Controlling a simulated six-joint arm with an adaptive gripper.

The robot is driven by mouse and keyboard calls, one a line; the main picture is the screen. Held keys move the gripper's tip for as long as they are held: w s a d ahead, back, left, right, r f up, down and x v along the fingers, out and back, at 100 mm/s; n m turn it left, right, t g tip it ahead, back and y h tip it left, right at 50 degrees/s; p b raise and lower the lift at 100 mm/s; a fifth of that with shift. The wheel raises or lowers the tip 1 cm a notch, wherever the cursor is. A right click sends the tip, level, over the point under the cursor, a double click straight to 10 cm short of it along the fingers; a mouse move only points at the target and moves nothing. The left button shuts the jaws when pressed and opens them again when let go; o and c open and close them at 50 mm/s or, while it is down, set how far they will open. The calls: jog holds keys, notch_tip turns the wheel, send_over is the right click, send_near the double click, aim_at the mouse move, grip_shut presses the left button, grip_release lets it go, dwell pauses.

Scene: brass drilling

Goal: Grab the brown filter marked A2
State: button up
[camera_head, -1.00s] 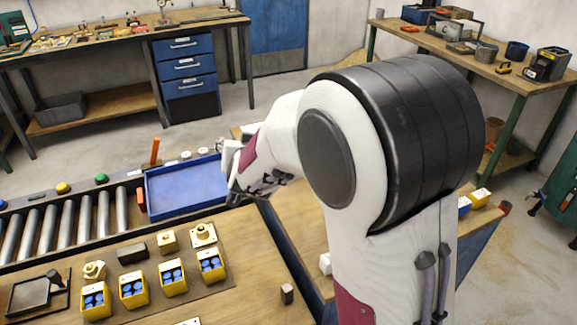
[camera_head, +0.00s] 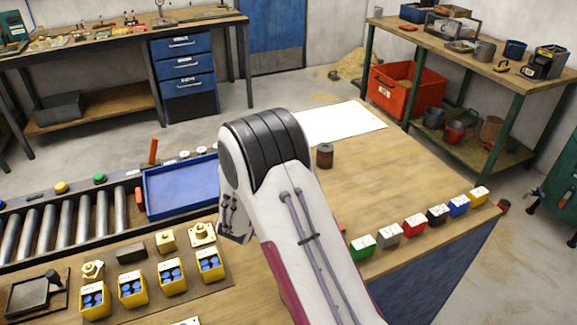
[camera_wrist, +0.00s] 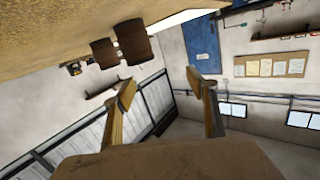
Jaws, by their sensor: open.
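A brown cylinder (camera_head: 324,156) stands upright on the wooden table, just right of my arm in the head view. No A2 mark is readable on it. In the wrist view two brown cylindrical shapes, a left one (camera_wrist: 105,52) and a right one (camera_wrist: 134,41), show side by side at the table edge; I cannot tell which is marked A2. My gripper (camera_wrist: 160,88) is open in the wrist view, with nothing between its fingers, and apart from the brown shapes. In the head view my arm hides the fingers.
Several small coloured boxes, such as the green box (camera_head: 362,247), line the table's front right edge. A white sheet (camera_head: 342,123) lies at the back. A blue tray (camera_head: 182,188) and roller conveyor (camera_head: 70,228) are left. The table's right middle is clear.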

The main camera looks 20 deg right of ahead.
jog(key=shift+s+d+f+m+h, duration=0.1)
jog(key=shift+s+d+f+h, duration=0.25)
jog(key=shift+f, duration=0.2)
jog(key=shift+s+d+f+m+h, duration=0.1)
jog(key=shift+s+d+f+h, duration=0.15)
jog(key=shift+f+h, duration=0.3)
jog(key=shift+s+d+f+m+h, duration=0.1)
jog(key=shift+s+d+f+h, duration=0.2)
jog(key=shift+f, duration=0.3)
jog(key=shift+w+d, duration=0.1)
jog(key=shift+d, duration=0.05)
jog(key=shift+x, duration=1.2)
jog(key=shift+w, duration=0.1)
jog(key=shift+x, duration=2.55)
jog(key=shift+f, duration=0.1)
